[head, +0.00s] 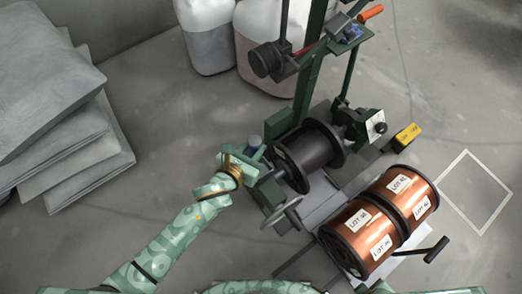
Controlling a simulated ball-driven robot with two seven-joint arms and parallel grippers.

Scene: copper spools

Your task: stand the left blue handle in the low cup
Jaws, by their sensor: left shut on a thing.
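My left gripper (250,158) is at the left side of a dark green winding machine. It is shut on a small blue handle (255,142), whose rounded blue-grey top shows just beyond the fingers. The handle's lower part is hidden by the gripper. I cannot clearly make out the low cup. My right gripper is not in view; only pieces of my arm show at the bottom edge.
The machine carries a black spool (311,157) and a handwheel (281,212). Two copper spools (378,222) lie at the lower right. A yellow box (408,134) is behind them. Grey sacks (45,110) are stacked at left; pale containers (207,35) stand behind. Floor at left centre is clear.

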